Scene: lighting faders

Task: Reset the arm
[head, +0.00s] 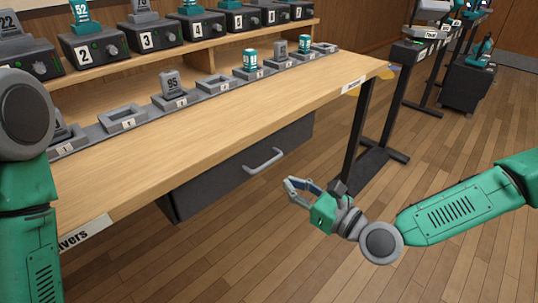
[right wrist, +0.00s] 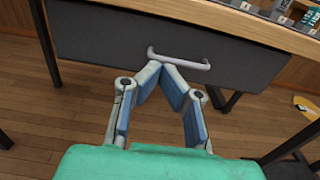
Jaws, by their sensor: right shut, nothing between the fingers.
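My right arm reaches in from the right in the head view. Its green and grey gripper (head: 289,188) is in the air in front of the workbench, to the right of and a little below the drawer handle (head: 263,161). In the right wrist view the two blue-padded fingers of this gripper (right wrist: 162,69) meet at their tips, shut with nothing between them. The handle (right wrist: 180,60) appears just beyond the fingertips there; I cannot tell the exact gap. My left arm stands at the left edge of the head view; its gripper is out of frame.
The wooden workbench (head: 215,115) has a dark closed drawer (head: 215,182) below. A row of grey slots, some holding grey or teal blocks, runs along its back, under a shelf of numbered boxes (head: 155,40). A dark cart (head: 468,85) stands back right. Open floor lies front right.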

